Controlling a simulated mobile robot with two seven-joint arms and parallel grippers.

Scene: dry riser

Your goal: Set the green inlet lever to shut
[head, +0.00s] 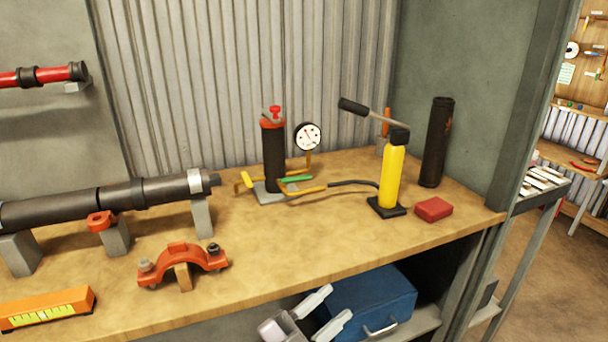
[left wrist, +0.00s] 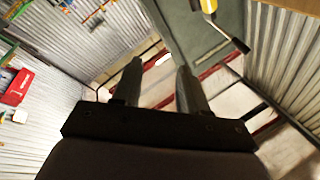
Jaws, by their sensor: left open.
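The green inlet lever (head: 296,179) sits low on the yellow pipework (head: 305,190), just right of the foot of a dark upright cylinder with a red cap (head: 273,155). It appears to lie roughly along the pipe; its exact setting is too small to tell. A yellow lever (head: 247,181) sits on the cylinder's left side. My left gripper (head: 337,303) is open and empty, below and in front of the bench edge, well apart from the lever. Its two parted fingers also show in the left wrist view (left wrist: 158,72), where the lever does not show. My right gripper is not in view.
A round gauge (head: 307,137) stands behind the lever. A yellow hand pump (head: 393,175) and red block (head: 433,209) are to the right. An orange clamp (head: 182,257) and long dark pipe (head: 130,194) lie left. The wooden bench top (head: 310,225) is clear in front of the lever.

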